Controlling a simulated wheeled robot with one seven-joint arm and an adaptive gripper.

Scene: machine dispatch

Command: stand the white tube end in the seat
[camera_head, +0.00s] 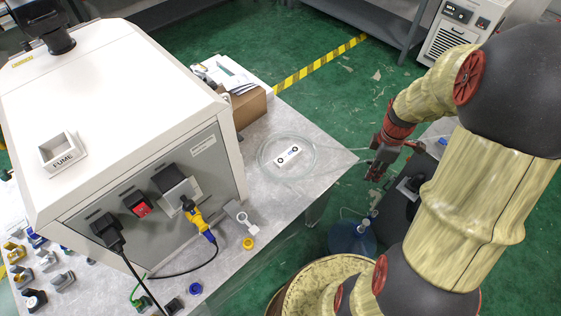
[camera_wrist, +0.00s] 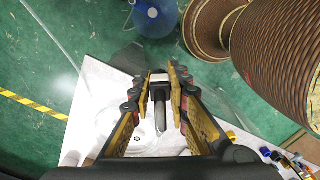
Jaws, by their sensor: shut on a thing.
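My gripper (camera_head: 378,163) is at the right edge of the table in the head view, low beside the arm's wrist. In the wrist view its fingers (camera_wrist: 161,80) are closed around a small piece with a white end (camera_wrist: 159,77) and a grey tubular shaft (camera_wrist: 160,118). The piece is hard to make out in the head view. A white square holder marked FUME (camera_head: 74,161), with an open recess, stands on top of the large white machine. It looks like the seat and appears empty. The gripper is far to its right.
The white machine (camera_head: 120,70) fills the table's left side, with plugs and cables on its front. A clear round dish (camera_head: 263,165) holds a white two-holed block (camera_head: 288,156). A cardboard box (camera_head: 249,106) stands behind. Small coloured fittings lie front left. A blue jug (camera_head: 350,238) is on the floor.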

